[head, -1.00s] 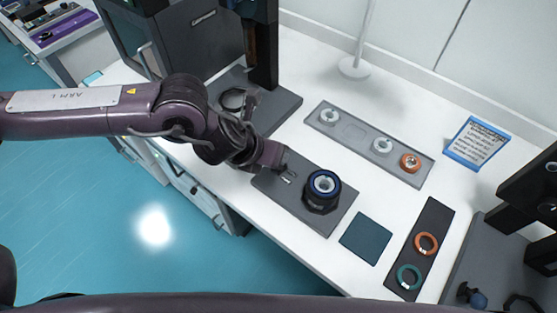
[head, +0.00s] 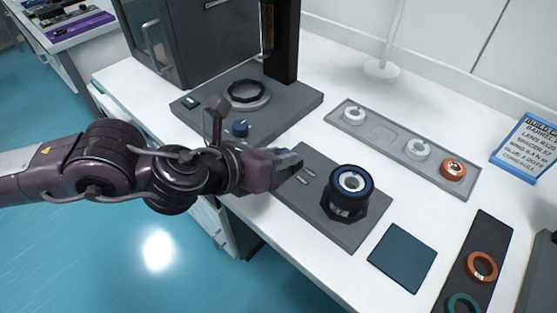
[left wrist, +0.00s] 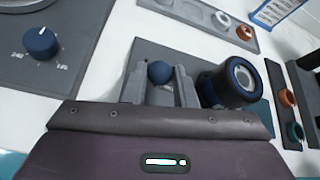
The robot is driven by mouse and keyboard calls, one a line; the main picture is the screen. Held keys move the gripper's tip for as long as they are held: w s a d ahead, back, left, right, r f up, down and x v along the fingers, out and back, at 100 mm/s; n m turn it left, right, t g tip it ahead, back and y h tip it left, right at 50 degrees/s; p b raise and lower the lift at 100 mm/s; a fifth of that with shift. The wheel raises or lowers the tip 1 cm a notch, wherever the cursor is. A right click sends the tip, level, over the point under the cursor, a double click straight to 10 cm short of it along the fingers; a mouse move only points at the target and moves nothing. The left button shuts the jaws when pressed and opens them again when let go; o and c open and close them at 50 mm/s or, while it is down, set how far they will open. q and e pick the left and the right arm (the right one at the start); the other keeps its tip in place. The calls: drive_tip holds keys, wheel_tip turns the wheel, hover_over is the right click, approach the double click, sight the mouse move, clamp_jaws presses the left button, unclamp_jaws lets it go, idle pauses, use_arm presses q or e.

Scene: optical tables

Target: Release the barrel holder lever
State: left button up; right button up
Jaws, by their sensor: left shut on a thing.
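The barrel holder is a dark grey plate (head: 345,232) near the table's front edge. On it a black barrel (head: 347,200) with a blue-ringed top stands upright; it also shows in the left wrist view (left wrist: 228,86). My left gripper (head: 290,160) is at the plate's left end, to the left of the barrel. In the left wrist view its two fingers (left wrist: 160,86) stand on either side of a blue ball knob (left wrist: 160,72), the lever's knob, and are shut on it. The lever's shaft is hidden behind the gripper. My right gripper is not in view.
Behind my left gripper stands a grey station with a round ring (head: 246,92) and a blue dial (head: 241,128). A grey tray (head: 385,140) with rings lies at the back. A teal mat (head: 402,257) and a dark strip with an orange ring (head: 482,266) lie to the right.

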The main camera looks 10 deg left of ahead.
use_arm(q)
drive_tip(key=shift+f, duration=0.1)
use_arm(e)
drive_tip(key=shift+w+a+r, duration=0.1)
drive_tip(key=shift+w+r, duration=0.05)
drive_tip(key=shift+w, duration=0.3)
use_arm(q)
drive_tip(key=o, duration=1)
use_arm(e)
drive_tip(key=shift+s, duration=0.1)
